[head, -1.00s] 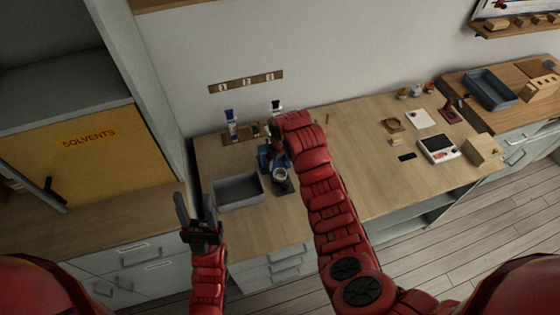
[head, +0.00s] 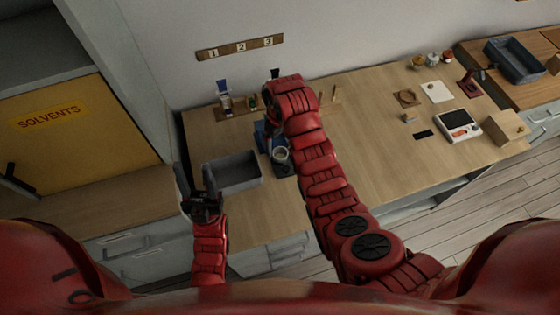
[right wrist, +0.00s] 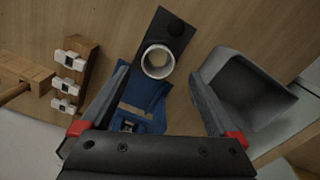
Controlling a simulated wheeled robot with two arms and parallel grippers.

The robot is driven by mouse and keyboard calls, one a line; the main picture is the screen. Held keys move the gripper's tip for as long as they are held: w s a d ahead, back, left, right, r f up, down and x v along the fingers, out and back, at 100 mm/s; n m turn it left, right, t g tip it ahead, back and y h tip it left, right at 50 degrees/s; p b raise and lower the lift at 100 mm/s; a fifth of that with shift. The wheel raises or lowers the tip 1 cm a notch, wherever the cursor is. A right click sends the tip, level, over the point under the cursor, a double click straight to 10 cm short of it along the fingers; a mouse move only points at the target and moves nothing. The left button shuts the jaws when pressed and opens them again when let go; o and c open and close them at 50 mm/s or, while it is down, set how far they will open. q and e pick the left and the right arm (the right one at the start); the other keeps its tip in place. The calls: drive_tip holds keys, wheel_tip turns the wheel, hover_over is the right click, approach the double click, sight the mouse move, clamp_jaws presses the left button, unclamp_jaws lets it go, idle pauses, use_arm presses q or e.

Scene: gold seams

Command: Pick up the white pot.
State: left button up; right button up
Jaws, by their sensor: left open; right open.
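The white pot (head: 280,154) is a small round open vessel on a dark plate near the table's front left. In the right wrist view the pot (right wrist: 158,62) shows from above, with something pale inside. It lies ahead of my right gripper (right wrist: 160,76), between the lines of its two spread fingers, with nothing gripped. In the head view my right arm hides most of that gripper. My left gripper (head: 197,184) is open and empty, left of the grey bin, well apart from the pot.
A grey bin (head: 232,170) stands left of the pot; in the right wrist view it lies close to the right finger. A blue item (right wrist: 142,105) lies beside the pot. A wooden rack (right wrist: 84,65) stands left. The table's middle is clear.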

sight(280, 157)
drive_tip(key=shift+s+f, duration=0.15)
drive_tip(key=shift+f, duration=0.1)
drive_tip(key=f+p, duration=0.2)
drive_tip(key=f, duration=0.1)
drive_tip(key=shift+w+f, duration=0.25)
drive_tip(key=shift+w, duration=0.1)
drive_tip(key=shift+s+f+p, duration=0.1)
drive_tip(key=shift+f+p, duration=0.3)
drive_tip(key=shift+f, duration=0.4)
drive_tip(key=c, duration=1.4)
drive_tip(key=shift+r, duration=0.1)
